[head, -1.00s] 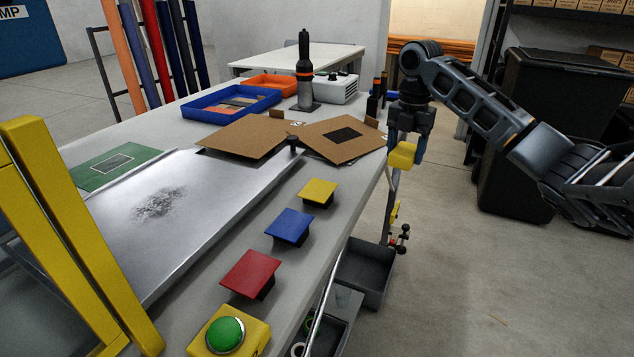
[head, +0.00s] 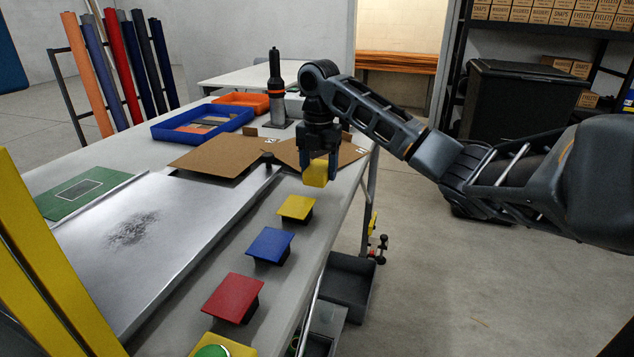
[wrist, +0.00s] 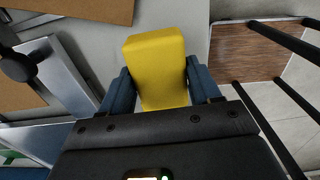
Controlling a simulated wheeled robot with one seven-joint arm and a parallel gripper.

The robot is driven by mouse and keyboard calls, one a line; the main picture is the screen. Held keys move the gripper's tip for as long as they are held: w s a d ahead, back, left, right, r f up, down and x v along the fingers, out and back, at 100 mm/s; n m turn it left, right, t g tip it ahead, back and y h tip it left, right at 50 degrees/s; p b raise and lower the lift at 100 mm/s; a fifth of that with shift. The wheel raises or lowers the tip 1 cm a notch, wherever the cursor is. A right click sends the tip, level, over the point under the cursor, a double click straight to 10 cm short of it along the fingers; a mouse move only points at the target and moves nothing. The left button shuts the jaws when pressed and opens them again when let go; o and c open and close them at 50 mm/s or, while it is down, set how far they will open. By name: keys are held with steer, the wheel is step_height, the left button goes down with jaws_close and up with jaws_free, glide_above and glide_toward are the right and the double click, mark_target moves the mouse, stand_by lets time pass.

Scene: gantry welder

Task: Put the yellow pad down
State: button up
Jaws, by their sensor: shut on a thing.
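My gripper (head: 319,165) is shut on a small yellow block-shaped pad (head: 315,174). In the head view it holds the pad above the right edge of the workbench, beyond the yellow square plate and near the right cardboard sheet. The wrist view shows the yellow pad (wrist: 156,62) between the two blue-grey fingers, with grey bench top behind it. The gap between the pad and the bench is hard to judge. The yellow square plate (head: 297,207) stands on the bench (head: 262,290), in a row with a blue plate (head: 270,244) and a red plate (head: 231,297).
A shiny metal plate (head: 160,235) covers the bench's left part. Cardboard sheets (head: 222,147), a blue tray (head: 203,122) and an upright black-and-orange tool (head: 275,90) are at the back. A dark bin (head: 347,281) sits below the right edge. A yellow frame (head: 40,250) stands at left.

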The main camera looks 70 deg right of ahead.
mark_target(317, 167)
steer(key=shift+w+a+f, duration=0.1)
steer(key=shift+w+f, duration=0.05)
steer(key=shift+w, duration=0.05)
steer(key=shift+f, duration=2)
steer(key=o, duration=0.9)
steer(key=shift+o, duration=0.2)
step_height(317, 167, up, 12)
steer(key=shift+r+p, duration=0.1)
steer(key=shift+p, duration=0.35)
